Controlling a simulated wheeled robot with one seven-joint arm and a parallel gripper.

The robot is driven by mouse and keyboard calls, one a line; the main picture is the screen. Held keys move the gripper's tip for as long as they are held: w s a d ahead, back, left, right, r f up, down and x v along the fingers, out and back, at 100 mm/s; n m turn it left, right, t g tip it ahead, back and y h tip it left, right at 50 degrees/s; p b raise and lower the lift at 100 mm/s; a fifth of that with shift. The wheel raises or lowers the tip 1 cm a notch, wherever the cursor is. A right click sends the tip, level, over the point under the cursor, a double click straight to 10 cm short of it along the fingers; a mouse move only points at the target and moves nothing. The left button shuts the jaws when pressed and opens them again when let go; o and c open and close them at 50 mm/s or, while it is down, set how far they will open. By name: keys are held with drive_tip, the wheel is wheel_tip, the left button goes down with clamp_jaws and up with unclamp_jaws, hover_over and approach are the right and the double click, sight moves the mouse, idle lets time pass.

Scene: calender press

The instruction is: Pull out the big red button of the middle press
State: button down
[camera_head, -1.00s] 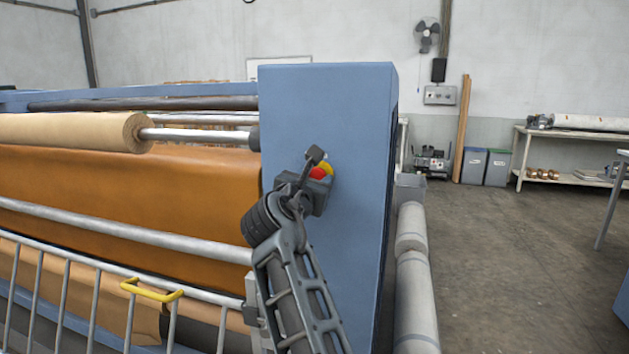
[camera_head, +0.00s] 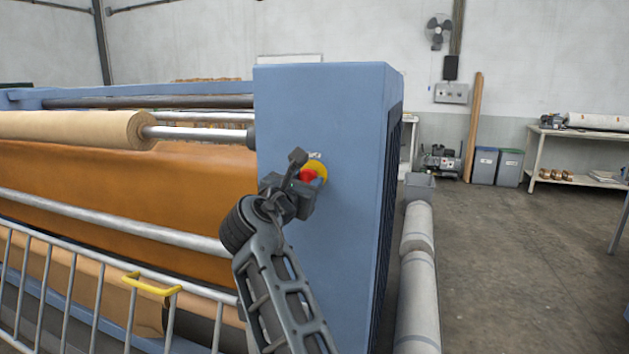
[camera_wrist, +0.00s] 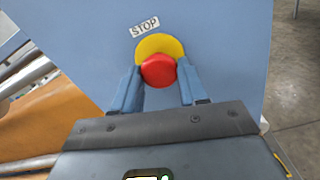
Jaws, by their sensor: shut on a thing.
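The big red button (camera_head: 308,175) sits on a yellow round plate (camera_head: 319,168) on the blue end housing of the press (camera_head: 320,110). In the wrist view the red button (camera_wrist: 158,71) stands in front of the yellow plate (camera_wrist: 160,44), under a STOP label (camera_wrist: 145,26). My gripper (camera_wrist: 159,82) has one finger on each side of the red button and is shut on it. In the head view my gripper (camera_head: 303,182) reaches the button from the left front and hides part of it.
A railing with a yellow handle (camera_head: 152,285) stands at the lower left, before the press rollers. A wrapped roll (camera_head: 417,265) lies right of the housing. The floor (camera_head: 510,260) farther right is clear. Bins (camera_head: 484,165) and a shelf stand at the back.

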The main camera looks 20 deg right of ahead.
drive_tip(key=shift+a+f, duration=0.1)
drive_tip(key=shift+a, duration=0.05)
drive_tip(key=c, duration=0.6)
unclamp_jaws()
drive_tip(key=shift+s, duration=0.1)
drive_tip(key=shift+b+v, duration=0.6)
drive_tip(key=shift+v, duration=3.25)
